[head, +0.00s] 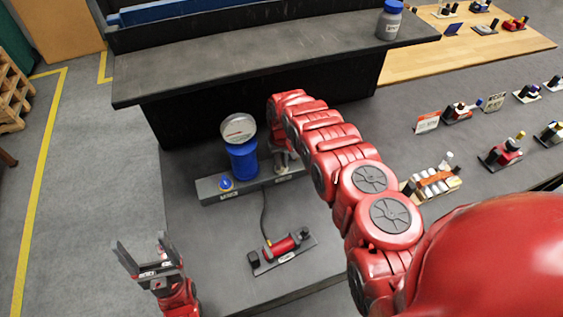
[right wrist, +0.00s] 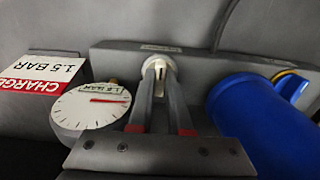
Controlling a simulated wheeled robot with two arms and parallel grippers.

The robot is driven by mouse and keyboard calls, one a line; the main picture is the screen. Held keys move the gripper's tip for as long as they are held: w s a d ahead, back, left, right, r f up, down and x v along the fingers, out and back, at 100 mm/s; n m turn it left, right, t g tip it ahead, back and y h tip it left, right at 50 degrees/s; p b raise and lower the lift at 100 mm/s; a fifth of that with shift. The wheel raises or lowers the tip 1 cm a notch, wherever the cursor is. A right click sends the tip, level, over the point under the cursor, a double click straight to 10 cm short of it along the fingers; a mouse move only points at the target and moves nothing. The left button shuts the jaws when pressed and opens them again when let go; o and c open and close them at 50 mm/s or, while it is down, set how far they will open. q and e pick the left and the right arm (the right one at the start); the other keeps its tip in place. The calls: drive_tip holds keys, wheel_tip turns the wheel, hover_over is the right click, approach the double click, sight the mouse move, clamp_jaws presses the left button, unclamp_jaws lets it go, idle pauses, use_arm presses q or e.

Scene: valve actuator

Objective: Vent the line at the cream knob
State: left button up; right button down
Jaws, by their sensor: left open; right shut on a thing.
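The cream knob (right wrist: 162,62) sits on a grey block (right wrist: 110,58) in the right wrist view; its middle shows between my right fingertips. My right gripper (right wrist: 160,74) is shut on the knob, one finger on each side. In the head view my red right arm hides most of that spot. A gauge (right wrist: 92,104) with a red needle stands left of the knob in the wrist view, partly covered by my gripper. My left gripper (head: 143,246) is open and empty, left of the bench fixture in the head view.
A blue cylinder (head: 242,160) with a round white face (head: 238,128) above it stands on the block, near a blue knob (head: 226,183). A red device (head: 285,245) with a cable lies in front. A charge sign (right wrist: 42,75) shows in the wrist view. A shelf (head: 250,50) overhangs behind.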

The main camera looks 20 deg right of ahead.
idle(0.4)
drive_tip(key=shift+w+n+b, duration=0.1)
drive_tip(key=shift+n+b, duration=0.5)
drive_tip(key=shift+b, duration=0.05)
drive_tip(key=n+b, duration=0.2)
drive_tip(key=n, duration=0.1)
drive_tip(key=shift+d+f+b, duration=0.1)
drive_tip(key=shift+d+b, duration=0.05)
drive_tip(key=shift+b, duration=0.2)
drive_tip(key=n+b, duration=0.2)
drive_tip(key=n, duration=0.2)
drive_tip(key=shift+d+n, duration=0.1)
drive_tip(key=shift+n, duration=0.3)
drive_tip(key=n+b, duration=0.2)
drive_tip(key=n, duration=0.2)
drive_tip(key=shift+w, duration=0.15)
drive_tip(key=shift+r+n+b, duration=0.2)
drive_tip(key=shift+n+b, duration=0.4)
drive_tip(key=shift+n, duration=1.5)
drive_tip(key=c, duration=0.9)
unclamp_jaws()
